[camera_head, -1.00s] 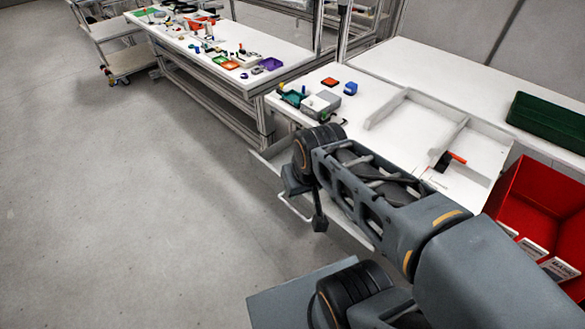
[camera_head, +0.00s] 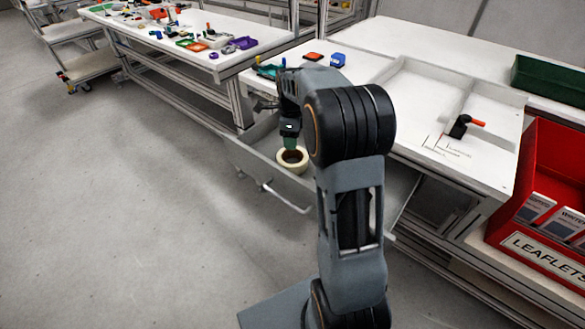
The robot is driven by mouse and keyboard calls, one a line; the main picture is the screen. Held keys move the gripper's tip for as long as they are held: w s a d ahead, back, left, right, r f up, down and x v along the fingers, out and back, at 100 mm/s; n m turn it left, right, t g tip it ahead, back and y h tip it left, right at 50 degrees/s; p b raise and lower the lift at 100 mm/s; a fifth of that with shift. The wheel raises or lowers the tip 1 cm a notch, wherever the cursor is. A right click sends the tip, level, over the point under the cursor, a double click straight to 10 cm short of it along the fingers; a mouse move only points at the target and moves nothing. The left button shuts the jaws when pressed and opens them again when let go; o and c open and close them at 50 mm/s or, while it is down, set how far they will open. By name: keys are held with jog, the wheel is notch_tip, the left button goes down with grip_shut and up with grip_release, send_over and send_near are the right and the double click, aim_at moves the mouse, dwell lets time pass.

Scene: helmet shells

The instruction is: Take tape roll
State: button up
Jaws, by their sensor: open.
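A cream tape roll (camera_head: 292,160) lies in an open grey drawer (camera_head: 250,166) under the workbench. Its dark centre hole faces up. My gripper (camera_head: 290,143) points down right over the roll, close to it; the picture does not show whether they touch. A green part shows at the gripper's lower end, at the roll's far side. The fingers are small and partly hidden, and the jaws are open. My arm covers the right part of the drawer.
The white workbench (camera_head: 400,113) holds a divided tray and a black-and-orange tool (camera_head: 462,126). A red leaflet bin (camera_head: 548,190) stands at right and a green crate (camera_head: 550,75) at the back right. A second table with small parts is at left. The floor at left is clear.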

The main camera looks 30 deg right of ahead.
aim_at(290, 165)
notch_tip(290, 165, down, 8)
jog(key=shift+w+d+f+b, duration=0.1)
jog(key=shift+f+b, duration=0.1)
jog(key=shift+b, duration=0.7)
jog(key=shift+w+a+f+b, duration=0.15)
jog(key=shift+f+b, duration=0.35)
jog(key=shift+f, duration=0.85)
jog(key=shift+s+a+f+b, duration=0.15)
jog(key=shift+f+b, duration=0.3)
jog(key=shift+f, duration=0.9)
jog(key=shift+w, duration=0.1)
jog(key=shift+c, duration=0.2)
jog(key=shift+r, duration=0.1)
grip_shut()
